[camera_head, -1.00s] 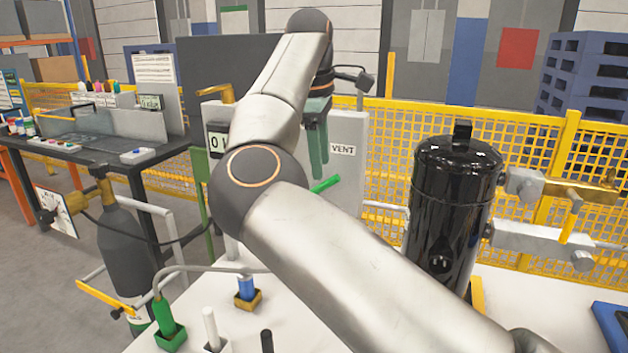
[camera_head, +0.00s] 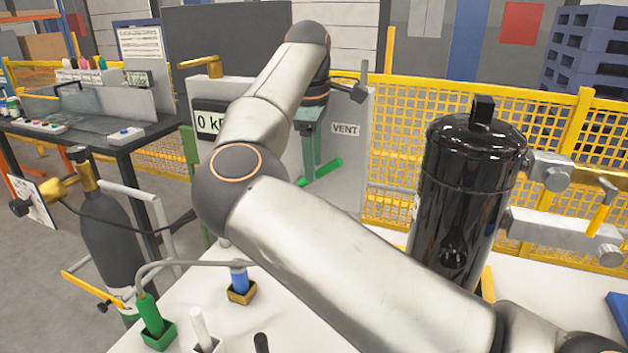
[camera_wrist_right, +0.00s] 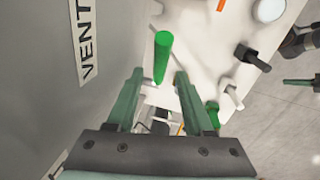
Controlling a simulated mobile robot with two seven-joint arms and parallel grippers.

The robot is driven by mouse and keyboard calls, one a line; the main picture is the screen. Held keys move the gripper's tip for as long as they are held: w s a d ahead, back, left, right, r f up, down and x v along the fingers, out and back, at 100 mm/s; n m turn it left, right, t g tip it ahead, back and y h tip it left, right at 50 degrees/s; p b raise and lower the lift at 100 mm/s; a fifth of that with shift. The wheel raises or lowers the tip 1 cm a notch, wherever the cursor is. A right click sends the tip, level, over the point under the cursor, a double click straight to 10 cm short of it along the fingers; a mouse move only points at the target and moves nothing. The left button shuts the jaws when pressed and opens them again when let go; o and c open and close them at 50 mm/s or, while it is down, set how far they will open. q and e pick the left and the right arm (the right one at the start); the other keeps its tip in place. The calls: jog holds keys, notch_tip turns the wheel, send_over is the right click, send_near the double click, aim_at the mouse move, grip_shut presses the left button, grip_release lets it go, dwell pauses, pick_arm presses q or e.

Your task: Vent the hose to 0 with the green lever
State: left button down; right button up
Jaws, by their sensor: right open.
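The green lever (camera_head: 328,168) sticks out from the grey panel (camera_head: 352,182), below the VENT label (camera_head: 345,129). A display (camera_head: 208,122) on the panel reads 0 k, with the rest hidden behind my right arm. My right gripper (camera_head: 311,172) is open at the lever; how close it is cannot be told in the head view. In the right wrist view the lever (camera_wrist_right: 162,58) shows as a green rod just past the gap between the open fingertips (camera_wrist_right: 158,82), with nothing held. A grey hose (camera_head: 190,264) runs to a green fitting (camera_head: 151,315). My left gripper is out of view.
A black compressor (camera_head: 466,190) stands on the white table right of my arm. A dark gas bottle (camera_head: 110,232) stands at the left. A blue fitting (camera_head: 239,279) and a white peg (camera_head: 200,325) stand at the front. Yellow mesh fencing (camera_head: 400,140) runs behind.

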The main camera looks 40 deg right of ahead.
jog(key=shift+w+d+f, duration=0.1)
jog(key=shift+d+f, duration=0.05)
jog(key=shift+f, duration=0.95)
jog(key=shift+w+d+f, duration=0.1)
jog(key=shift+d+f, duration=0.05)
jog(key=shift+f, duration=0.9)
jog(key=shift+c, duration=0.2)
grip_shut()
